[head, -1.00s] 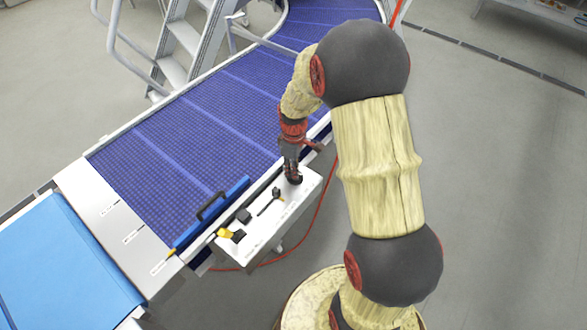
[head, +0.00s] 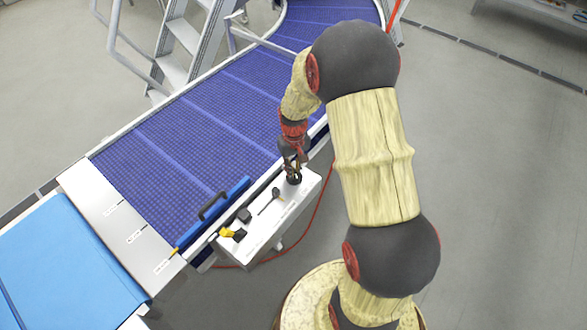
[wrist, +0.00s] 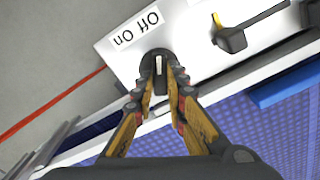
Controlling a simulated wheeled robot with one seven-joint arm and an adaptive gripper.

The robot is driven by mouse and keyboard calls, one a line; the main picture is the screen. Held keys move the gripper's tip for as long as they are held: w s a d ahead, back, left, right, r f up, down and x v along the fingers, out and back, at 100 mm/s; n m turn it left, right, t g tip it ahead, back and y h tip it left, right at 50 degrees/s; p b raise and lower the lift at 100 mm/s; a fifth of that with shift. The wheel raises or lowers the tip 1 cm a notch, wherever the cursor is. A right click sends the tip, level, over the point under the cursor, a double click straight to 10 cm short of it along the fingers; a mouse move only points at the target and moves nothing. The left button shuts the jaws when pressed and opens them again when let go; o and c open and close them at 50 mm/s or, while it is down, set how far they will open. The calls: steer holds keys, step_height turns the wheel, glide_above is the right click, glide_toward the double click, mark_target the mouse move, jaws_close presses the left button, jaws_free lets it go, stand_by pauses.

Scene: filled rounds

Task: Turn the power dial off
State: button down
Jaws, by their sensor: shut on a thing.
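The power dial (wrist: 157,65) is a dark round knob with a pale stripe, on the white control box (wrist: 195,58). In the wrist view the stripe stands nearly upright in the picture. Upside-down On and Off labels lie just above the dial, and the stripe's upper end is nearer the Off label (wrist: 149,20). My gripper (wrist: 156,78) has its two fingers on either side of the dial and is shut on it. In the head view my gripper (head: 292,169) is at the box's far right end, over the dial (head: 294,179).
On the same box are a dark lever (head: 276,193), a black switch (head: 243,215) and a yellow-and-black control (head: 232,234). A blue conveyor (head: 200,130) runs alongside, with a blue bar with a handle (head: 212,206) at its near edge. A red cable (head: 321,220) hangs beside the box.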

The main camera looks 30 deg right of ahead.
steer(key=shift+m, duration=0.3)
steer(key=c, duration=1.8)
jaws_free()
steer(key=shift+c, duration=0.2)
steer(key=shift+o, duration=0.2)
steer(key=shift+r, duration=0.1)
step_height(320, 180, up, 12)
